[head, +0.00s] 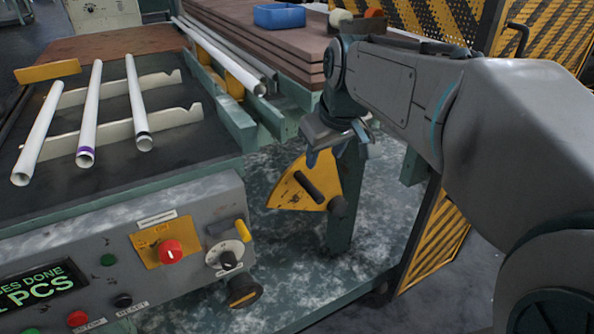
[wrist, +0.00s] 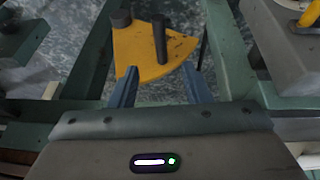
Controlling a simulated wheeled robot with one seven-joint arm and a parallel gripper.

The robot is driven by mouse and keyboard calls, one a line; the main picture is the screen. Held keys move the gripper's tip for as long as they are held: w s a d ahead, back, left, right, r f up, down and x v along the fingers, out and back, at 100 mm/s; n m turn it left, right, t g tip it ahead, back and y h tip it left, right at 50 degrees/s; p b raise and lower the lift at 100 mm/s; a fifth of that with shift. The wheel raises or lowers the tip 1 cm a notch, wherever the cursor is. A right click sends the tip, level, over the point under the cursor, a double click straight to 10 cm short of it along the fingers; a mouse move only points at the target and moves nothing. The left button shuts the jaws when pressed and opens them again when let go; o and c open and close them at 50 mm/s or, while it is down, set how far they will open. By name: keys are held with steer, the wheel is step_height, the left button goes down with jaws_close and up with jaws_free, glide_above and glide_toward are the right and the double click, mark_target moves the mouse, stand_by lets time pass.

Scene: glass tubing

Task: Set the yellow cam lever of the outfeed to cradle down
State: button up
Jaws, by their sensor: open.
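The yellow cam lever (head: 288,194) is a fan-shaped plate on the green frame beside the control box. It carries a dark bar handle (head: 309,187) and a dark round knob (head: 337,206) at its right corner. In the wrist view the yellow plate (wrist: 140,60) lies ahead of the fingers, with the dark handle (wrist: 160,38) standing up from it. My gripper (head: 312,158) is just above the plate in the head view. Its two blue fingers are apart in the wrist view (wrist: 160,70), with nothing held. Whether a finger touches the plate cannot be told.
A control box (head: 190,215) with a red knob (head: 171,251) stands at front left. Several white tubes (head: 92,115) lie on a rack behind it. A long tube (head: 225,57) lies beside yellow supports (head: 236,85). A green post (head: 346,200) stands close behind the lever.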

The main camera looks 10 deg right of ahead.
mark_target(313, 188)
steer(key=b+x, duration=0.4)
steer(key=x, duration=1)
steer(key=shift+r, duration=0.1)
jaws_close()
